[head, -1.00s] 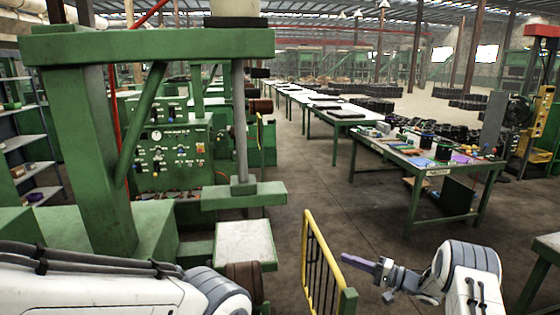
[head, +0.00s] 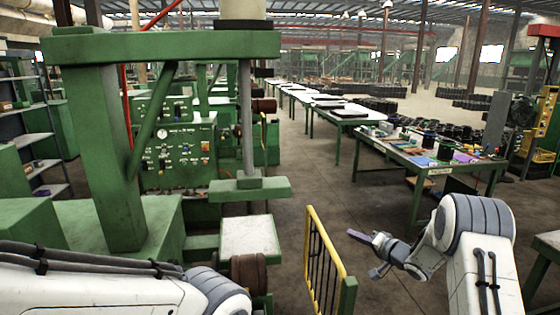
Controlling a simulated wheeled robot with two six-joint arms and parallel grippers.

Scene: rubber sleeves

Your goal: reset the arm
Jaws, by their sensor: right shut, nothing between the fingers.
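My right arm (head: 470,240) comes in from the lower right in the head view. Its gripper (head: 358,236) points left, with its purple-grey fingers shut and nothing between them. It hangs over open floor just right of the yellow railing. My left arm (head: 95,280) lies across the lower left corner, white with black cables. Its gripper is outside the picture.
A green press (head: 108,150) and its control panel (head: 180,155) stand at the left. A yellow railing (head: 325,255) stands in the middle front. A green table (head: 420,160) with small items is at the right. The concrete floor (head: 310,170) between them is clear.

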